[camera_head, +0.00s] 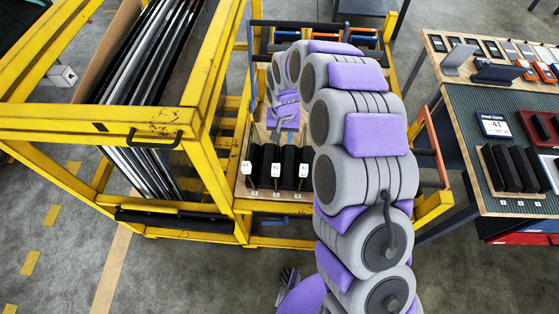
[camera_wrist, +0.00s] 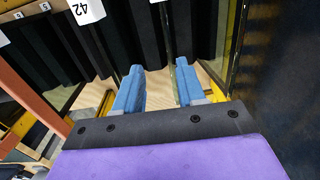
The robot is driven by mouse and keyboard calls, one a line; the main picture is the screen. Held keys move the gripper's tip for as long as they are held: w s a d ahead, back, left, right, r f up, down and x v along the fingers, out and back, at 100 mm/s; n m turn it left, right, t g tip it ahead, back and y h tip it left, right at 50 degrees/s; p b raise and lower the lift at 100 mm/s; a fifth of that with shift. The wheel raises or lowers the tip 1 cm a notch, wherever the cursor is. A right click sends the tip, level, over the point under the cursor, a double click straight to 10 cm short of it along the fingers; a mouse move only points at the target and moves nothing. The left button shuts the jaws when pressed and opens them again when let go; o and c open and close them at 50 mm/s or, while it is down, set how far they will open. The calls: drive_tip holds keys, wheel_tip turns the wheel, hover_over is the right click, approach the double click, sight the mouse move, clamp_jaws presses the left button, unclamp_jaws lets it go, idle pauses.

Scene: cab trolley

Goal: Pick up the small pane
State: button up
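My gripper (camera_wrist: 159,66) shows in the wrist view with its two blue fingers apart, pointing at a row of black slotted blocks (camera_wrist: 105,45). A thin, upright pale edge (camera_wrist: 168,30) stands between the dark blocks, just beyond the gap between the fingertips. It may be the small pane's edge, but I cannot tell for sure. No contact with the fingers is clear.
A yellow trolley frame (camera_head: 95,124) holding large upright panes (camera_head: 148,90) stands left of the rack. A workbench (camera_head: 465,110) with tablets and black holders stands on the right. A dark upright panel (camera_wrist: 285,80) is close on the right in the wrist view. Front floor is mostly clear.

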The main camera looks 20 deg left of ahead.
sight(278, 147)
drive_tip(key=f, duration=0.1)
drive_tip(key=a+f, duration=0.1)
drive_tip(key=f, duration=0.2)
drive_tip(key=shift+a+b, duration=0.3)
drive_tip(key=f, duration=0.1)
drive_tip(key=f+b, duration=0.1)
drive_tip(key=f, duration=0.2)
drive_tip(key=shift+s+d+f, duration=0.1)
drive_tip(key=shift+d+f, duration=0.15)
drive_tip(key=shift+f, duration=0.1)
drive_tip(key=shift+a, duration=0.2)
drive_tip(key=shift+c, duration=1.3)
drive_tip(key=shift+d, duration=0.2)
clamp_jaws()
drive_tip(key=shift+a, duration=0.15)
